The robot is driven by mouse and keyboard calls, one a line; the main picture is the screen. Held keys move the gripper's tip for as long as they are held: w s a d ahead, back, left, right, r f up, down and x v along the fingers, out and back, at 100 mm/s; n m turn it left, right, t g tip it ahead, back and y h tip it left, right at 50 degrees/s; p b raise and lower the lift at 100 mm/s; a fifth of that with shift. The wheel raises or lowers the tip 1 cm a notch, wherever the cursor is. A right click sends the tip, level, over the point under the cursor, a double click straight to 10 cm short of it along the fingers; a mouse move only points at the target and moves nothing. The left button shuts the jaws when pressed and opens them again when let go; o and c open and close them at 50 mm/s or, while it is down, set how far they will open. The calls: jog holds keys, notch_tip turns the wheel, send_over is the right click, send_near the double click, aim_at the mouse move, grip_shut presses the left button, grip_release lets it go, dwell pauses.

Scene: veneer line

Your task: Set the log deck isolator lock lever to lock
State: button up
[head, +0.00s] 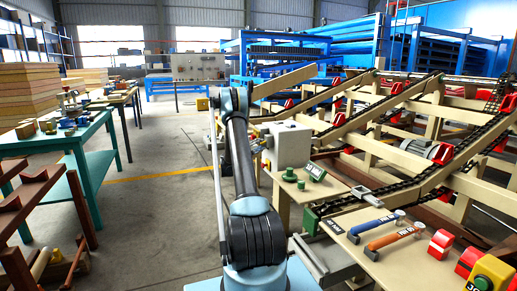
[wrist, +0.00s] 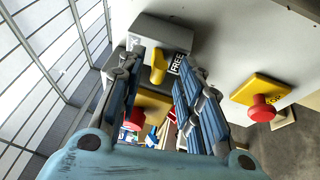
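The lock lever (wrist: 157,68) is a short yellow handle on a dark grey housing (wrist: 150,36) in the wrist view. A black label reading FREE (wrist: 177,63) is just right of the lever. My gripper (wrist: 158,76) is open, its two blue-padded fingers pointing toward the housing. The lever shows between the fingertips with a visible gap on each side; I cannot tell how far in depth they are from it. A light grey box (head: 289,144) stands just right of my arm there.
In the wrist view, a red mushroom button (wrist: 262,108) on a yellow plate (wrist: 262,89) is at the right; another red knob (wrist: 134,119) shows behind my left finger. In the head view, a beige conveyor (head: 390,150) fills the right; the floor (head: 165,150) left of my arm is clear.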

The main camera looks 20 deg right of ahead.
grip_shut()
jog(key=shift+r+g+y, duration=0.25)
jog(key=shift+g+y, duration=0.05)
jog(key=shift+y, duration=0.1)
dwell(0.5)
jog(key=shift+d+r+m+g+y, duration=0.1)
jog(key=shift+r+m+g+y, duration=0.3)
jog(key=shift+y, duration=0.65)
jog(key=shift+d+r+m+g+y, duration=0.1)
jog(key=shift+r+m+g+y, duration=0.1)
jog(key=shift+r+m+y, duration=0.6)
jog(key=shift+d+r+m+g+y, duration=0.1)
jog(key=shift+r+g+y, duration=0.25)
jog(key=shift+y, duration=0.9)
grip_release()
